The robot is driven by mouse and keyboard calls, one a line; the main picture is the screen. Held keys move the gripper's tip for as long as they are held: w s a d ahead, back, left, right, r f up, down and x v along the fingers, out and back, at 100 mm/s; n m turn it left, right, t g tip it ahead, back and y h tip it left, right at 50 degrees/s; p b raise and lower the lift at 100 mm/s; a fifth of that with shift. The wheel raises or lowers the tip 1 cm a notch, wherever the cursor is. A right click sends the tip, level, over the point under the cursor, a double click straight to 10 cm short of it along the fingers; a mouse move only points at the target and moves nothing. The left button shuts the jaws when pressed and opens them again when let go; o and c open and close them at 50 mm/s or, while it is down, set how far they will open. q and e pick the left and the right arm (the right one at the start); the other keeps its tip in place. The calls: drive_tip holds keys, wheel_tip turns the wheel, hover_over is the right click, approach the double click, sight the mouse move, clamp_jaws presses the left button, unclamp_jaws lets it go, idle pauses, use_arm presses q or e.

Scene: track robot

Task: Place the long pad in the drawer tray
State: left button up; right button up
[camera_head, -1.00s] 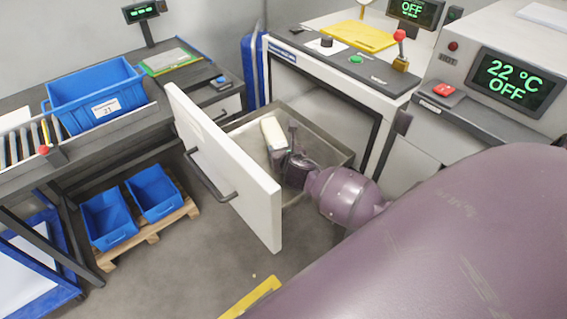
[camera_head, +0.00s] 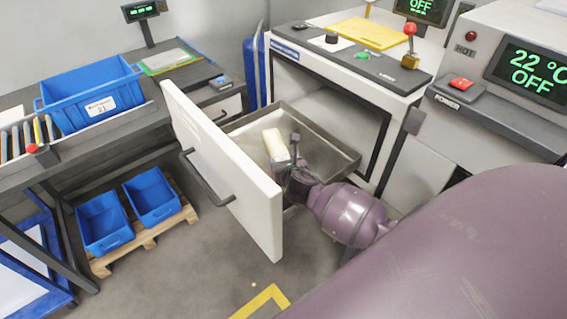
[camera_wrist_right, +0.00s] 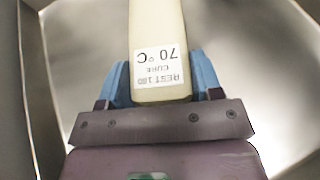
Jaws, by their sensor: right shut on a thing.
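The long pad (camera_head: 273,143) is cream-coloured and shows over the open drawer tray (camera_head: 322,138), within its walls. My right gripper (camera_head: 284,165) is shut on the near end of the pad. In the right wrist view the blue fingers grip both sides of the long pad (camera_wrist_right: 158,25), whose white label reads "REST 180 CURE 70 °C" upside down. The grey metal drawer tray (camera_wrist_right: 255,60) lies around and behind it. I cannot tell whether the pad touches the tray floor. My left gripper is not in view.
The drawer's white front panel (camera_head: 222,165) with a dark handle stands left of the gripper. The oven cabinet (camera_head: 330,75) is behind the tray. A blue bin (camera_head: 90,95) sits on the left bench, and two blue bins (camera_head: 150,195) stand on a pallet below.

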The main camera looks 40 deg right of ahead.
drive_tip(key=shift+f, duration=0.1)
drive_tip(key=o, duration=0.9)
drive_tip(key=shift+o, duration=0.2)
drive_tip(key=p+v, duration=0.2)
drive_tip(key=v, duration=0.8)
drive_tip(key=shift+s+a+r, duration=0.1)
drive_tip(key=shift+s+r, duration=0.2)
drive_tip(key=shift+r, duration=0.05)
drive_tip(key=shift+s+a+r, duration=0.15)
drive_tip(key=shift+s+r, duration=0.05)
drive_tip(key=shift+s, duration=0.35)
